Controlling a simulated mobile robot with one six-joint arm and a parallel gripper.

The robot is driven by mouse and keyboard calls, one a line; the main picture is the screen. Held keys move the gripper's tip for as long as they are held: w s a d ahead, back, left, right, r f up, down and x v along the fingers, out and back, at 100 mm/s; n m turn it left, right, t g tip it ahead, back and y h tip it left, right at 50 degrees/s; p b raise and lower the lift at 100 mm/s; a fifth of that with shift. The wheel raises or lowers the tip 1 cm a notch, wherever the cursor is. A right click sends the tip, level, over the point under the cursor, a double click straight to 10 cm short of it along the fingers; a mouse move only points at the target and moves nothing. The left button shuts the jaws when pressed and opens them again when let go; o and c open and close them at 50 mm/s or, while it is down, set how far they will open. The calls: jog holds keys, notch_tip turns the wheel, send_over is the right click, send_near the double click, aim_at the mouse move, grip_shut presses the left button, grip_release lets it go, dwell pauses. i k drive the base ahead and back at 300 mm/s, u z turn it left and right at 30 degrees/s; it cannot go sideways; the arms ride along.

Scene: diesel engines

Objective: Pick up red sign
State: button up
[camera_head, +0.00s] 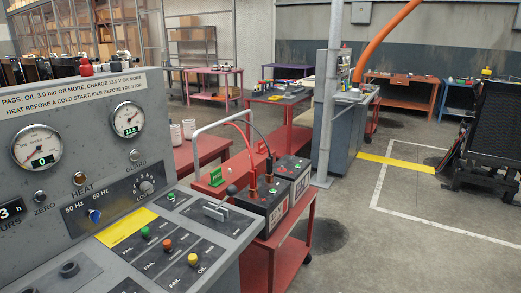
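A small red upright piece (262,147) stands on the red cart behind the batteries; it may be the red sign, but it is too small to read. A small green sign (216,177) stands on the near part of the cart, left of the batteries. My gripper is not in view, and no part of my arm can be made out.
A grey control console (75,150) with gauges, knobs and a lever fills the left foreground. Black batteries (272,207) with red and black cables sit on the red cart (302,221). A grey post (328,110) stands beyond. Open floor (400,255) lies at right.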

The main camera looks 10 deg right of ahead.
aim_at(262, 150)
jog(key=z, duration=4.35)
jog(key=i, duration=0.1)
jog(key=u, duration=2.7)
jog(key=i, duration=2.6)
